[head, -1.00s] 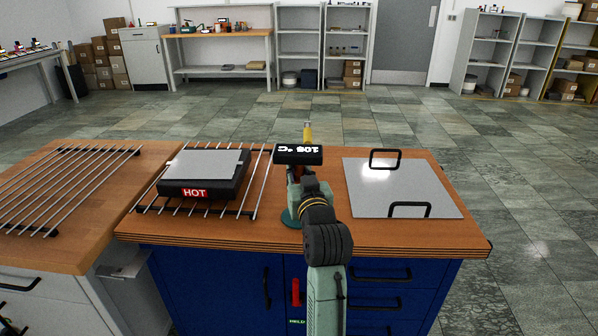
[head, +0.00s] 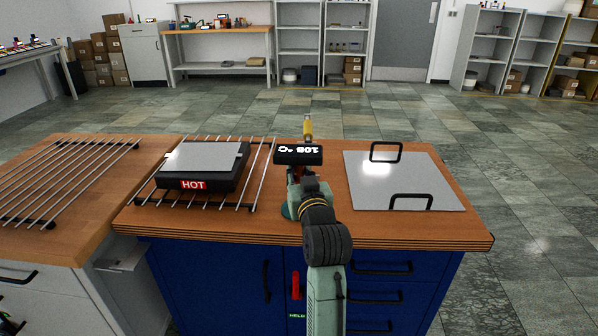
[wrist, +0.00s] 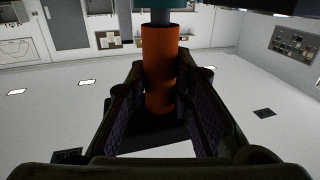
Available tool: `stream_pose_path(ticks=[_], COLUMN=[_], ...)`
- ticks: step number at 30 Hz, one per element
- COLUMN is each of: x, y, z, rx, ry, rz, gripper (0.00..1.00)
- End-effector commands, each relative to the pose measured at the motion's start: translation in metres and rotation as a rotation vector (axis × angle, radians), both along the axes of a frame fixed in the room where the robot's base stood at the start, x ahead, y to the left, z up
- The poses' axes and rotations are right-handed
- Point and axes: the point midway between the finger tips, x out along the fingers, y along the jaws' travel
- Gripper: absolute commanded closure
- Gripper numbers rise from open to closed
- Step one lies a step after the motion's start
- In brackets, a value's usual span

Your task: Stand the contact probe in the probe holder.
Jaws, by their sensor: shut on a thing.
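My gripper (head: 296,180) is shut on the contact probe, whose orange handle (wrist: 160,55) stands between the fingers in the wrist view. A teal collar and a grey shaft lie beyond the handle. In the head view a black readout (head: 298,155) marked in °C sits at the gripper, and a yellow piece (head: 308,128) shows above it. A teal round base (head: 288,211) on the bench, perhaps the probe holder, is mostly hidden behind my arm and gripper. I cannot tell whether the probe touches it.
A black hot plate marked HOT (head: 193,184) with a pale plate on top stands on a wire rack (head: 252,185) to the left. A metal plate with two black handles (head: 385,182) lies to the right. Another wire rack (head: 70,180) is farther left. Bare wood lies along the bench front (head: 400,228).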

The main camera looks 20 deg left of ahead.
Motion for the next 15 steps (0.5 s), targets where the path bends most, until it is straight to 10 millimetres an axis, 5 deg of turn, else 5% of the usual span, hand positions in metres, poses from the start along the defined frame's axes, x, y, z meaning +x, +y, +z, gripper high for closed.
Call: stream_pose_path(ticks=[5,6,15], x=[0.0,-0.0001,0.0], y=[0.0,-0.0001,0.0], z=[-0.0052,-0.005,-0.0043], rx=[0.001,0.001,0.001], ry=[-0.001,-0.001,-0.001], rz=[0.0,0.0,0.0], gripper=[1.0,0.78,0.58])
